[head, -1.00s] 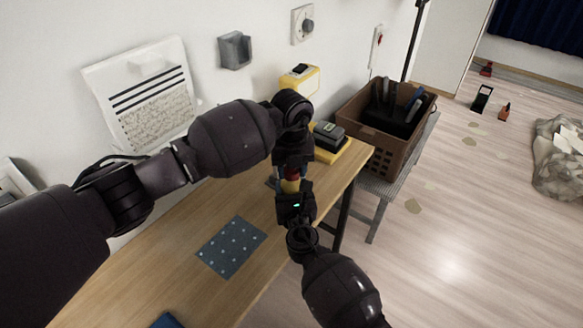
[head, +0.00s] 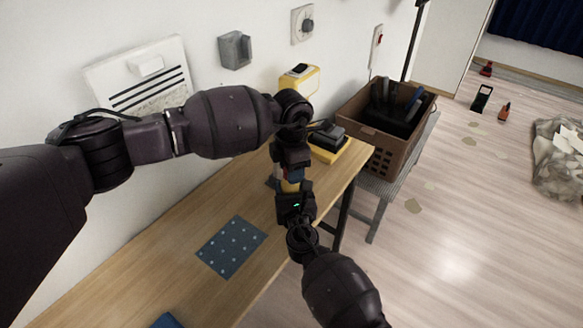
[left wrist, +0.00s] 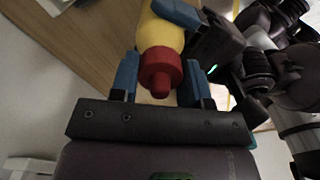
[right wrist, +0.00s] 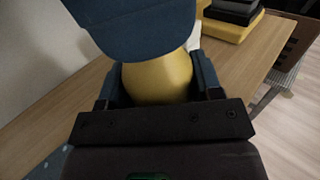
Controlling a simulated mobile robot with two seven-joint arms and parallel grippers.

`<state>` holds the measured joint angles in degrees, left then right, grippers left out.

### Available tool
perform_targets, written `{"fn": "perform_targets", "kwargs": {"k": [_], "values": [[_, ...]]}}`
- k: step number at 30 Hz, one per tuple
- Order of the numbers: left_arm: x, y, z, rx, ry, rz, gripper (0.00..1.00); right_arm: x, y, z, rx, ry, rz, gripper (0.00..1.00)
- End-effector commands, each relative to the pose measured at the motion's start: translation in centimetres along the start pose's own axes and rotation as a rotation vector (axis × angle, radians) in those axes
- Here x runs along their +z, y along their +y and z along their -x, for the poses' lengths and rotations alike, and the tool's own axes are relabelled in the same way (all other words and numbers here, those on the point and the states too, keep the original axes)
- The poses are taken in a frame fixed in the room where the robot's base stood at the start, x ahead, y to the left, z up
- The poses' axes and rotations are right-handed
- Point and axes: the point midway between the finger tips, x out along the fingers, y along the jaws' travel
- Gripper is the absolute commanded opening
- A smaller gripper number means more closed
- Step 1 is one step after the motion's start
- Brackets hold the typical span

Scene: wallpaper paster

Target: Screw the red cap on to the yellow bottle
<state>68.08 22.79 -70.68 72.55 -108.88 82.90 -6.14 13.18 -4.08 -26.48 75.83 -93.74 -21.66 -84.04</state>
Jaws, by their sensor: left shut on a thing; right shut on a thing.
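The yellow bottle (head: 290,187) is held above the table by my right gripper (head: 293,194). In the right wrist view, the yellow bottle (right wrist: 158,80) sits between the blue fingers of that gripper (right wrist: 158,85). The red cap (left wrist: 160,72) is at the mouth of the yellow bottle (left wrist: 160,32), lined up with it. My left gripper (left wrist: 163,82) has its blue fingers on both sides of the cap and is shut on it. In the head view, the left gripper (head: 291,172) is directly above the right one and mostly hides the cap. The cap's threads cannot be seen.
The wooden table (head: 190,235) is largely clear. A dotted dark mat (head: 232,247) lies on it. A yellow-and-black device (head: 330,143) stands at its far end. Beyond is a brown crate (head: 385,125) on a grey stand. The wall is close on the left.

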Motion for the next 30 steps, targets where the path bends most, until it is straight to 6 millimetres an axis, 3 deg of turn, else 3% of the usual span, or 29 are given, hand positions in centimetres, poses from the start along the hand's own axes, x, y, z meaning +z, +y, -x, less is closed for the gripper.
{"fn": "perform_targets", "kwargs": {"k": [3, 4, 9, 20, 26, 30], "values": [[0.0, 0.0, 0.0, 0.000, -0.001, 0.007, 0.14, 0.0, 0.0, 0.0, 0.000, 0.000, 0.001, 0.00], [0.0, 0.0, 0.0, 0.000, -0.001, 0.007, 0.45, 0.0, 0.0, 0.0, 0.000, 0.000, 0.001, 0.00], [0.0, 0.0, 0.0, 0.000, -0.001, 0.009, 0.71, 0.0, 0.0, 0.0, 0.000, 0.000, 0.001, 0.00], [0.0, 0.0, 0.4, 0.001, -0.001, 0.010, 0.72, 0.0, 0.0, 0.0, 0.000, 0.000, 0.001, 0.00], [0.0, 0.1, 3.0, 0.004, -0.002, 0.009, 0.72, 0.0, 0.0, 0.0, 0.000, 0.000, 0.001, 0.00], [0.0, 0.1, 5.8, 0.004, -0.002, 0.009, 0.72, 0.0, 0.0, 0.0, 0.000, 0.000, 0.001, 0.00]]}}
